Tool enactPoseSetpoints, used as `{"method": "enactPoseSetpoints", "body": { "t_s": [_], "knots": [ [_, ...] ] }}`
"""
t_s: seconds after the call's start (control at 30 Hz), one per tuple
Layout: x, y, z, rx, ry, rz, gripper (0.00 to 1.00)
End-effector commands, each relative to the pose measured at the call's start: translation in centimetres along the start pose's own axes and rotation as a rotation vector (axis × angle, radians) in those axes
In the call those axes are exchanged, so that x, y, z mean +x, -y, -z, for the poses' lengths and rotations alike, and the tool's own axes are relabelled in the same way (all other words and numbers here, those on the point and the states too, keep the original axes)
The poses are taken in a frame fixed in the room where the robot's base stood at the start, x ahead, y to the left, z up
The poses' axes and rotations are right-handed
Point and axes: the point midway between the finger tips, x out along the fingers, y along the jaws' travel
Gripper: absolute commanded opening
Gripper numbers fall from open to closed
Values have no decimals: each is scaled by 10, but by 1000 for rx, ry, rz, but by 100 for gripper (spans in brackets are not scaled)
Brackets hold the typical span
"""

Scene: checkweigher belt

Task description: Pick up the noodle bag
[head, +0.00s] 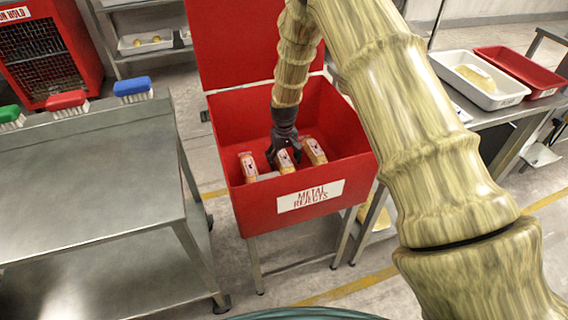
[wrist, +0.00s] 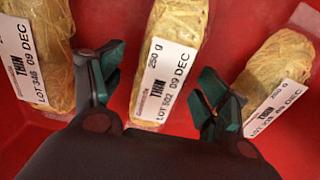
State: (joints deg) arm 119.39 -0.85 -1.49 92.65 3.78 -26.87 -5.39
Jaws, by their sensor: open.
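Three noodle bags lie in the red metal rejects bin (head: 255,213). In the wrist view they are clear packs of yellow noodles with white labels: a left bag (wrist: 40,50), a middle bag (wrist: 172,62) and a right bag (wrist: 272,78). The head view also shows the left bag (head: 248,167), the middle bag (head: 285,161) and the right bag (head: 315,152). My gripper (wrist: 160,92) is open, with its fingers on either side of the middle bag's lower part. I cannot tell whether either finger touches it. In the head view my gripper partly hides the middle bag.
The bin's raised red lid (head: 228,45) stands behind. A steel table (head: 85,190) with several brushes is at left. A white tray (head: 478,82) and a red tray (head: 520,70) sit on a bench at right. The bin walls surround my gripper.

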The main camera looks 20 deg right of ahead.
Motion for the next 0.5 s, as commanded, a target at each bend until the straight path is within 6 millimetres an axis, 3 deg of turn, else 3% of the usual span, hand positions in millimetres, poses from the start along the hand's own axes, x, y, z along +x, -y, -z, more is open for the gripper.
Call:
{"method": "enactPoseSetpoints", "body": {
  "t_s": [0.13,0.37,0.5],
  "knots": [
    [13,0,0,0,-1,0,75],
    [14,0,1,0,-2,0,73],
    [14,0,0,0,-1,0,47]
  ]
}}
